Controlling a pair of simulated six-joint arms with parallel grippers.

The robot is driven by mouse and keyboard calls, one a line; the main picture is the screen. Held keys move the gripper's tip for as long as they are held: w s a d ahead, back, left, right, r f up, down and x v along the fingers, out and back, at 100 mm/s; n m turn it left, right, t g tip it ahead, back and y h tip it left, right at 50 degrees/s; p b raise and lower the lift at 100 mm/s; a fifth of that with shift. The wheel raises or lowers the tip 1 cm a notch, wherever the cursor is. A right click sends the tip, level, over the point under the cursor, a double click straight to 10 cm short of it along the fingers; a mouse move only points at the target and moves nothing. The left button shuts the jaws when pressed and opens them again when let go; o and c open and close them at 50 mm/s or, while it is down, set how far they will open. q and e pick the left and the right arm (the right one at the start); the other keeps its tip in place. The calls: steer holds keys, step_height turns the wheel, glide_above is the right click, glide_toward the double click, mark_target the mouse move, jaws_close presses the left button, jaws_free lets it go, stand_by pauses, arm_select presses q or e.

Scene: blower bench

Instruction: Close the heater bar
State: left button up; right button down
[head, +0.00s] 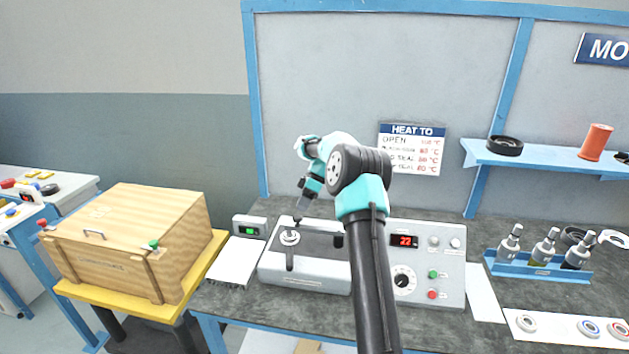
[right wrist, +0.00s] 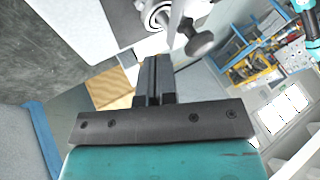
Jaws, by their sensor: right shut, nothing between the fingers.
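The heater unit (head: 308,284) is a light grey box on the bench, with a red display reading 22. At its left end a silver round fitting (head: 290,238) has a dark bar (head: 290,259) running from it toward the front. Which part is the heater bar, and how far it is closed, I cannot tell for sure. My right gripper (head: 299,213) is shut and empty, pointing down just above the fitting. In the right wrist view its fingers (right wrist: 153,80) are together, below the round fitting (right wrist: 155,14) and beside a dark knob (right wrist: 201,46). My left gripper is not in view.
My right arm covers part of the heater unit. A wooden crate (head: 130,240) stands farther left.

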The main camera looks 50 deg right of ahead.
steer(key=w+d+v, duration=0.1)
steer(key=v, duration=1)
steer(key=shift+f, duration=0.3)
